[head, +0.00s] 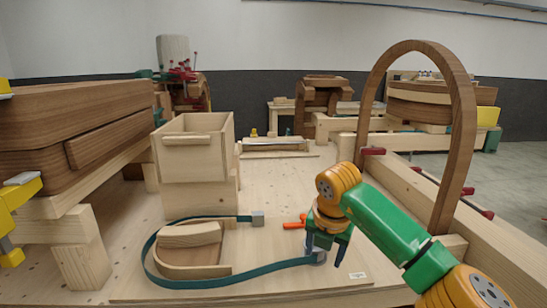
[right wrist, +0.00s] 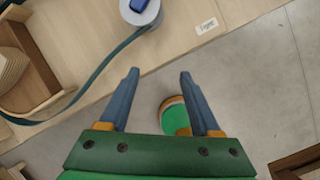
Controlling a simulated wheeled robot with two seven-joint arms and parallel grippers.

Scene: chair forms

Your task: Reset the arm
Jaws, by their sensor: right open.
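My right arm comes in from the lower right in the head view, with green and orange-yellow links. My right gripper (head: 328,243) points down near the front edge of the wooden workbench (head: 330,185), just behind a small white label (head: 358,275). In the right wrist view the two blue-grey fingers of the right gripper (right wrist: 160,75) stand well apart with nothing between them. They show against the grey floor past the bench edge. My left gripper is not in view.
A teal strap (head: 200,281) loops around a curved wooden form (head: 190,245), its grey end (right wrist: 142,10) close to my right gripper. An orange-red tool (head: 294,222) lies beside the gripper. A wooden box (head: 195,150) stands at left; a tall bent-wood arch (head: 462,110) rises at right.

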